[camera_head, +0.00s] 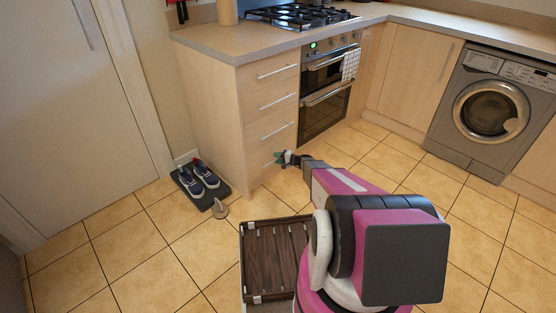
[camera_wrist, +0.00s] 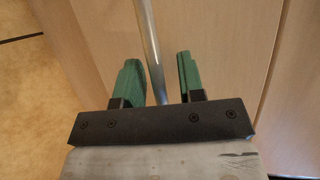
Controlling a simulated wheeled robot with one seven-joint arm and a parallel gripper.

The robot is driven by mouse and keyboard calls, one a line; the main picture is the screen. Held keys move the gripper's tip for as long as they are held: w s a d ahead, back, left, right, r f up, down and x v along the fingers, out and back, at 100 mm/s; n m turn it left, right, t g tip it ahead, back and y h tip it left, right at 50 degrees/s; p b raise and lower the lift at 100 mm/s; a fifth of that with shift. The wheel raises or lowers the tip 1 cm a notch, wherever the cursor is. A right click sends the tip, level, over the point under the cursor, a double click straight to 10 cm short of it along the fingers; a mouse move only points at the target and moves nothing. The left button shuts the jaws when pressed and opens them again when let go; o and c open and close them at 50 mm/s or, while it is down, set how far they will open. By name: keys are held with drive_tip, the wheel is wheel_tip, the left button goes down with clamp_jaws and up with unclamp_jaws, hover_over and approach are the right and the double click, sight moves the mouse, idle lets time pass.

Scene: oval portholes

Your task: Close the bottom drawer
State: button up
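The drawer unit (camera_head: 223,105) is pale wood, with several drawers stacked under the counter, each with a metal bar handle. The bottom drawer (camera_head: 266,175) is the lowest, near the floor; my gripper partly covers it, and I cannot tell how far it stands out. My gripper (camera_head: 285,158) is at the right end of that drawer's handle (camera_head: 270,164). In the wrist view my gripper (camera_wrist: 157,80) has its two green fingers apart, with a metal bar handle (camera_wrist: 148,40) running between them. A gap shows on both sides of the bar.
A dark mat with blue shoes (camera_head: 202,178) lies left of the drawers, with a small grey doorstop-like object (camera_head: 220,209) near it. An oven (camera_head: 328,85) and a washing machine (camera_head: 490,110) stand to the right. Tiled floor (camera_head: 125,252) is clear at the front left.

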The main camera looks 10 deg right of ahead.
drive_tip(key=v, duration=1.1)
drive_tip(key=shift+a, duration=0.1)
drive_tip(key=s+a+r+n+g+h, duration=0.25)
drive_tip(key=s+a+r+g, duration=0.25)
drive_tip(key=s+a+r, duration=0.35)
drive_tip(key=s+r+n+g+h, duration=0.1)
drive_tip(key=s+r+h, duration=0.4)
drive_tip(key=s+r, duration=0.6)
drive_tip(key=s+d+r+n+g+h, duration=0.1)
drive_tip(key=s+r+n+g+h, duration=0.1)
drive_tip(key=s+r+h, duration=0.4)
drive_tip(key=s+r+n, duration=0.1)
drive_tip(key=s+r, duration=0.4)
drive_tip(key=s, duration=0.6)
drive_tip(key=shift+n, duration=0.35)
drive_tip(key=shift+d, duration=0.15)
